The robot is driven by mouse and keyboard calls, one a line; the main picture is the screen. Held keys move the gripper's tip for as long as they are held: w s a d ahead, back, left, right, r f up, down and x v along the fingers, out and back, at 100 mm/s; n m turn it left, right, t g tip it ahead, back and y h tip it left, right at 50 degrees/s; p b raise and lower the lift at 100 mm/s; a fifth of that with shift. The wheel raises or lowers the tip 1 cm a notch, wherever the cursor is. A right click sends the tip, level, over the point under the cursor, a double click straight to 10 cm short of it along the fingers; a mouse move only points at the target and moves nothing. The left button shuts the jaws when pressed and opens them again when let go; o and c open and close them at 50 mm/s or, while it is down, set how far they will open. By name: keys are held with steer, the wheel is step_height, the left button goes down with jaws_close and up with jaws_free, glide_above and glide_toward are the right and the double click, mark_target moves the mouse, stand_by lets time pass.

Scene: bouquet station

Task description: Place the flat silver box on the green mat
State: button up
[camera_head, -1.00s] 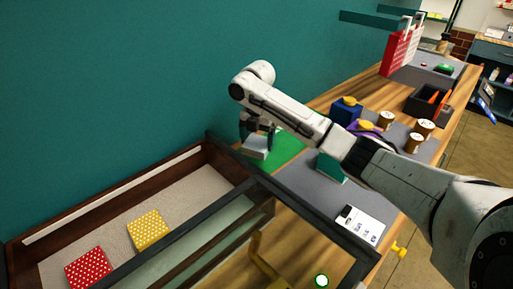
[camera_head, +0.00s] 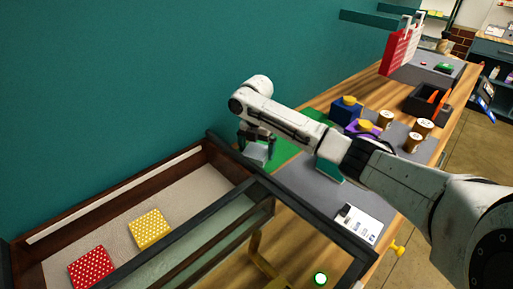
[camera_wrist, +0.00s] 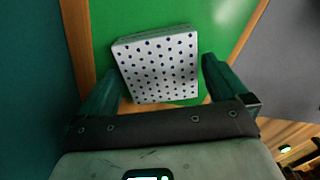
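The flat silver box (camera_wrist: 158,68), pale with dark blue dots on its face, sits between the two fingers of my gripper (camera_wrist: 163,72) in the wrist view. In the head view the box (camera_head: 257,153) is below my gripper (camera_head: 257,142), at the left part of the green mat (camera_head: 285,152). The mat (camera_wrist: 215,18) fills the area behind the box in the wrist view. I cannot tell whether the box touches the mat.
A dark-framed tray (camera_head: 105,215) with a yellow dotted box (camera_head: 150,228) and a red dotted box (camera_head: 90,267) stands at the left. A teal wall (camera_head: 120,90) rises close behind the mat. A teal box (camera_head: 330,170), a blue box (camera_head: 346,109) and several jars stand to the right.

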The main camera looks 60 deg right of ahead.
mark_target(256, 150)
step_height(256, 150, up, 12)
steer(key=b, duration=0.1)
steer(key=shift+r, duration=0.15)
stand_by(0.5)
stand_by(0.4)
